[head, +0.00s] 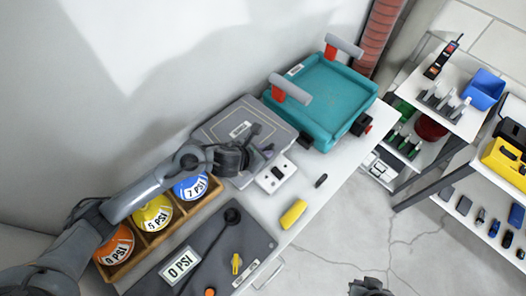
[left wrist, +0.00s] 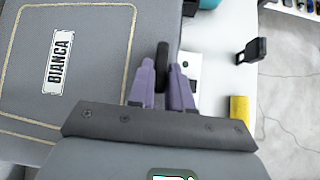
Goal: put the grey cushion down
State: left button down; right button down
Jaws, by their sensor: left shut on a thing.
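The grey cushion (head: 225,125) is a flat grey square with a pale outline and a white label, near the wall between the balls and the teal case. In the left wrist view the cushion (left wrist: 95,95) fills the left side, its label reading BIANCA. My left gripper (head: 262,143) is at the cushion's right edge. Its purple fingers (left wrist: 164,82) are closed around a dark rounded piece at that edge, seemingly the cushion's handle. I cannot tell whether the cushion's underside touches the counter. A dark part at the bottom of the head view looks like my right gripper (head: 370,287); its fingers are unclear.
A teal case (head: 325,95) stands just right of the cushion. A wooden tray (head: 128,262) of labelled balls is at left. A white plate (head: 276,174), a yellow cylinder (head: 293,214) and a dark 0 PSI panel (head: 215,250) are nearby. Loaded shelves (head: 455,125) stand at right.

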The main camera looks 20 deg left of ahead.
pick_arm(q)
jog(key=shift+w+a, duration=0.1)
jog(key=c, duration=1.1)
grip_release()
jog(key=shift+o, duration=0.2)
jog(key=p+v, duration=0.3)
jog(key=v, duration=0.9)
